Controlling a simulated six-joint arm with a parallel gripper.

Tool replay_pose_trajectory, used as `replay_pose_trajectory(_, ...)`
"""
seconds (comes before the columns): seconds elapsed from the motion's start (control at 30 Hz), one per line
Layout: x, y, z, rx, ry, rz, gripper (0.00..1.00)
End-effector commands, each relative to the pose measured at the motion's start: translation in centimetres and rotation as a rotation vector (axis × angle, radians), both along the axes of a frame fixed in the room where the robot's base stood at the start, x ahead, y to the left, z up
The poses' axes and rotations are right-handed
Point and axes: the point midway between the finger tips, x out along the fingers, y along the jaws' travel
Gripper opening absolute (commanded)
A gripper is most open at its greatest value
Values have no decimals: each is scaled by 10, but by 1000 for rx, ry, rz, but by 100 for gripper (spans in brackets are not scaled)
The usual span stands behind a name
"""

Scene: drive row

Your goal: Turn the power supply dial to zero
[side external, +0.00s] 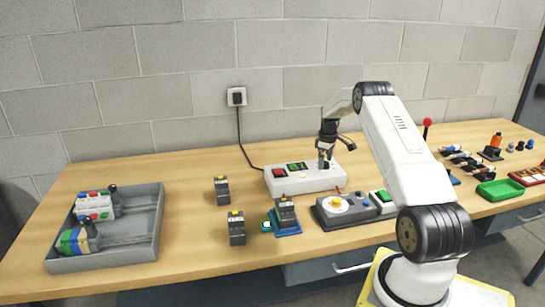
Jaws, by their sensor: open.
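The power supply (290,187) is a white box at the back middle of the table, cabled to the wall outlet. Its top has a red switch (279,172), a green-lit display (297,166) and a small pale round part (303,177). My gripper (324,166) points down over the right part of the box, with its jaws open. The fingers cover that spot, so a dial there and its setting cannot be made out. I cannot tell whether the fingers touch it.
A dark box with a white disc and yellow centre (335,204) stands in front of the supply, beside a green-buttoned box (383,196). Small dark blocks (237,229) stand left. A grey tray (154,230) is far left; a green tray (499,189) is right.

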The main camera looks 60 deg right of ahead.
Motion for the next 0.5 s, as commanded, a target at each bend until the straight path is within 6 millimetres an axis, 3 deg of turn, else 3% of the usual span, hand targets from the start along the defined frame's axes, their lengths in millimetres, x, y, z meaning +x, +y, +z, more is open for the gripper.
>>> replay_pose_trajectory(0.5,-1,0,19,1,1,-2,100)
